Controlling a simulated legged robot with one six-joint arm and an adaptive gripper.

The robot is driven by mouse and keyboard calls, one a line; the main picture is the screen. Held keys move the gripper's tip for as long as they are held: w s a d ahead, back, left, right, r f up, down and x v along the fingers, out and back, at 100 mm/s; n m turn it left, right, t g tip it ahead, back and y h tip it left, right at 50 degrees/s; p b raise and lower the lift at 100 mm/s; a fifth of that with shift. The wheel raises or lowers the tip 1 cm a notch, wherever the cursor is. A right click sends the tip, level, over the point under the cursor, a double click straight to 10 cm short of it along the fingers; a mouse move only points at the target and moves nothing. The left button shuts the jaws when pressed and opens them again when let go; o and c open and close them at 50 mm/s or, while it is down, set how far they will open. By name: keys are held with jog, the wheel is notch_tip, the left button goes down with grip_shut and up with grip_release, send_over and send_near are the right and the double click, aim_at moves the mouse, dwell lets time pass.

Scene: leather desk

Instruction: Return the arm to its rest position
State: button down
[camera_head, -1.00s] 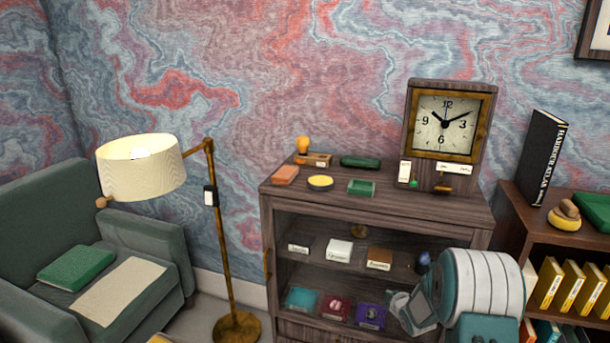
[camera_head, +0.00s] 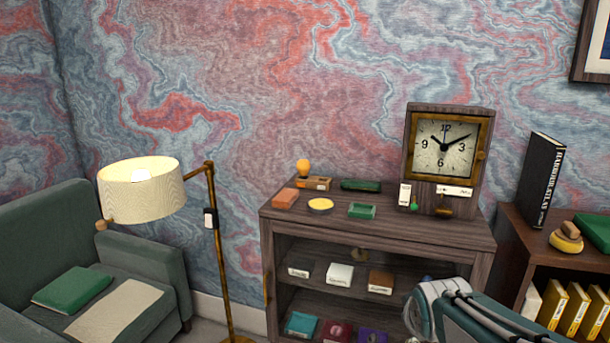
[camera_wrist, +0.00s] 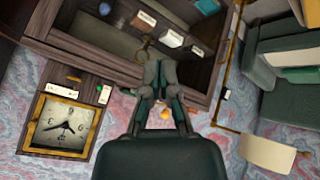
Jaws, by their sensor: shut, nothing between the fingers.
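My gripper (camera_wrist: 160,68) shows in the wrist view, with its dark grey-green fingers together and nothing held between them. Behind it in that view, some way off, are the dark wooden cabinet and its shelf of small labelled boxes (camera_wrist: 172,38), upside down. In the head view my teal and white arm is at the lower right, in front of the cabinet (camera_head: 375,232) and covering part of its right side. I cannot make out the gripper's fingers in the head view.
A clock (camera_head: 445,147), an orange block (camera_head: 285,197), a yellow round dish (camera_head: 320,205) and a green tray (camera_head: 362,211) stand on the cabinet top. A lamp (camera_head: 142,190) and armchair (camera_head: 150,250) are left; a bookcase (camera_head: 515,235) is right.

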jog(key=s+a+m+g, duration=0.1)
jog(key=s+a+m, duration=0.1)
jog(key=s, duration=0.7)
jog(key=s+a+r+m+g+y, duration=0.1)
jog(key=s+a+m, duration=0.1)
jog(key=s, duration=0.7)
jog(key=shift+a+r, duration=0.15)
